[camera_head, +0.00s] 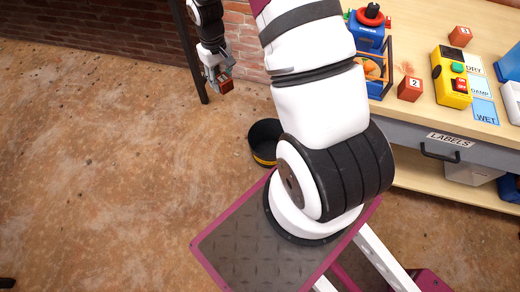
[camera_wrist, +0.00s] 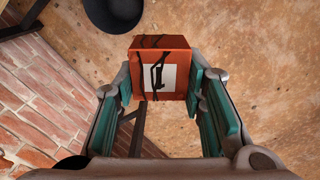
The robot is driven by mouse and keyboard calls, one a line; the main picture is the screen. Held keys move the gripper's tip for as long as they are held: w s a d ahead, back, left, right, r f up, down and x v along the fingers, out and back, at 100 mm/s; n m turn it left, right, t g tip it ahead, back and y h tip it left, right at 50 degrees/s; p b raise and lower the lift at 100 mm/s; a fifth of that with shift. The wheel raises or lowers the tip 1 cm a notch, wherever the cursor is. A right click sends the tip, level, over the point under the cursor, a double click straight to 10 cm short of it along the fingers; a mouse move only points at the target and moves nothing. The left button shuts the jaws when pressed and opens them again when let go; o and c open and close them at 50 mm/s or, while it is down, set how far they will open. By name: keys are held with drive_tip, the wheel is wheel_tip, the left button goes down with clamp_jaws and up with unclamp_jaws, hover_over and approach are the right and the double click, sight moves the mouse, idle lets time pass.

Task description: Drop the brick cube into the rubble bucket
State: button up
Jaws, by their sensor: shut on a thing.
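The brick cube (camera_wrist: 165,72) is reddish orange with dark crack-like lines and a white label bearing a dark mark. My gripper (camera_wrist: 162,92) is shut on it, with a teal pad on each side. In the head view the cube (camera_head: 226,86) hangs above the floor near the brick wall, at the upper left. The rubble bucket (camera_head: 264,150) is black with a yellow band and stands on the floor, to the right of and nearer than the cube. Part of the bucket's rim is hidden behind my arm. The bucket also shows at the top of the wrist view (camera_wrist: 113,14).
A workbench (camera_head: 440,125) stands at the right. On it are a red cube labelled 2 (camera_head: 410,88), another red cube (camera_head: 460,36), a yellow device (camera_head: 450,78) and blue items. A dark post (camera_head: 190,55) stands by the wall near my gripper. The floor at left is clear.

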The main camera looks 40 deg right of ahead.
drive_tip(key=s+d+f+b, duration=0.2)
drive_tip(key=d+f+b, duration=0.5)
drive_tip(key=f, duration=0.7)
drive_tip(key=s+d+f+m+b, duration=0.1)
drive_tip(key=d+f+b, duration=0.5)
drive_tip(key=f, duration=0.9)
drive_tip(key=s+d+f+m+b, duration=0.1)
drive_tip(key=d+f+b, duration=0.6)
drive_tip(key=f, duration=0.8)
drive_tip(key=shift+s+d+b, duration=0.3)
drive_tip(key=shift+s+b, duration=0.35)
drive_tip(key=shift+s, duration=0.15)
drive_tip(key=o, duration=1.3)
drive_tip(key=shift+o, duration=0.2)
wheel_tip(320, 180, up, 12)
